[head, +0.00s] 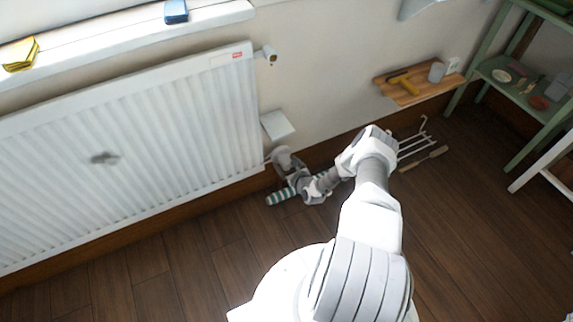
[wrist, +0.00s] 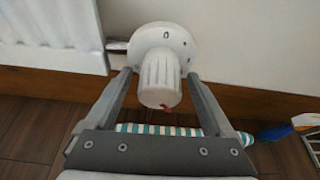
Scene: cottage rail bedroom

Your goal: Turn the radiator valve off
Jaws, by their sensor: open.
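The white radiator valve shows in the wrist view as a ribbed knob (wrist: 158,75) in front of a round dial plate (wrist: 178,38) with small dark marks. A small red mark is near the knob's lower end. My gripper (wrist: 159,75) is open, with one finger on each side of the knob and small gaps showing. In the head view the valve (head: 283,154) is at the radiator's lower right corner, partly hidden by my gripper (head: 285,172). The white radiator (head: 130,150) hangs on the wall to the left.
A teal-and-white striped object (head: 279,197) lies on the floor below my gripper. A small white box (head: 277,124) is on the wall above the valve. A wire rack (head: 412,143) and a wooden shelf (head: 420,88) are to the right.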

